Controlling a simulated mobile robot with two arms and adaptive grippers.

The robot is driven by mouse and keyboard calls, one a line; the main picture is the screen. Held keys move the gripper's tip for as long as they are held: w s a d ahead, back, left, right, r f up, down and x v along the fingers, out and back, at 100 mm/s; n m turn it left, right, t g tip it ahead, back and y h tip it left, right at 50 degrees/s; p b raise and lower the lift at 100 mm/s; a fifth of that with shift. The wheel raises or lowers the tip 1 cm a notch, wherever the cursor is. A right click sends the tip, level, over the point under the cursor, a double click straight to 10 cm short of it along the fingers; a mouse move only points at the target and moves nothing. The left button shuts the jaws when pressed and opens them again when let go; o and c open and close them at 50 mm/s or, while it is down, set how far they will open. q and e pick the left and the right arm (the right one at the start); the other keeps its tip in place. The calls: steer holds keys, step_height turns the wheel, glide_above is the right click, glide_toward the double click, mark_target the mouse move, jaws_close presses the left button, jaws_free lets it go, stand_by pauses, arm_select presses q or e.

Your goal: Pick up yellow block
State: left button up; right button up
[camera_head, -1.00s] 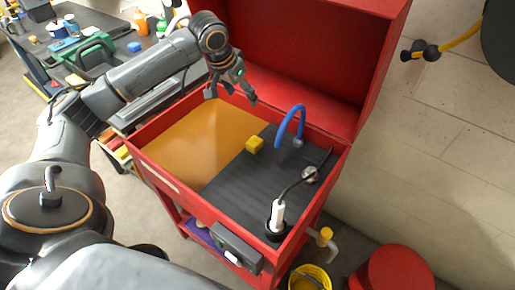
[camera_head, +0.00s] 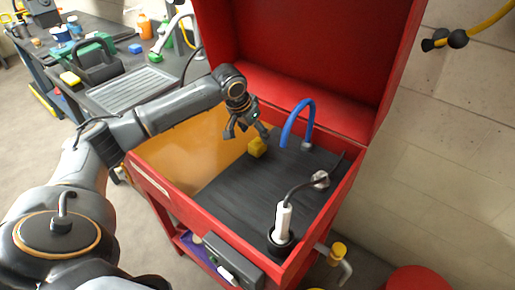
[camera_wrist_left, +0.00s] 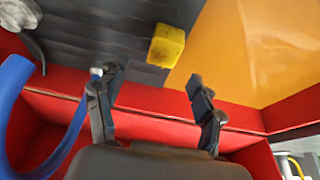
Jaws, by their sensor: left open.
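The yellow block (camera_head: 257,147) lies on the dark half of the red cabinet's basin floor, close to the border with the orange half. My left gripper (camera_head: 248,134) is open and empty, above and just left of the block in the head view. In the left wrist view the yellow block (camera_wrist_left: 166,46) shows whole, beyond the open fingers (camera_wrist_left: 158,85) and not between them. I cannot tell the exact height of the fingers above the floor. My right gripper is not in view.
A blue hose (camera_head: 291,123) arches up just right of the block. A white tool with a black cord (camera_head: 283,222) stands at the near right. Red cabinet walls and the raised lid (camera_head: 290,50) surround the area. The dark floor (camera_head: 240,195) in front is clear.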

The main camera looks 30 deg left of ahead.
mark_target(257, 142)
arm_select(q)
steer(key=shift+a+x, duration=0.2)
steer(key=shift+x, duration=3.35)
steer(key=shift+s, duration=0.25)
jaws_close()
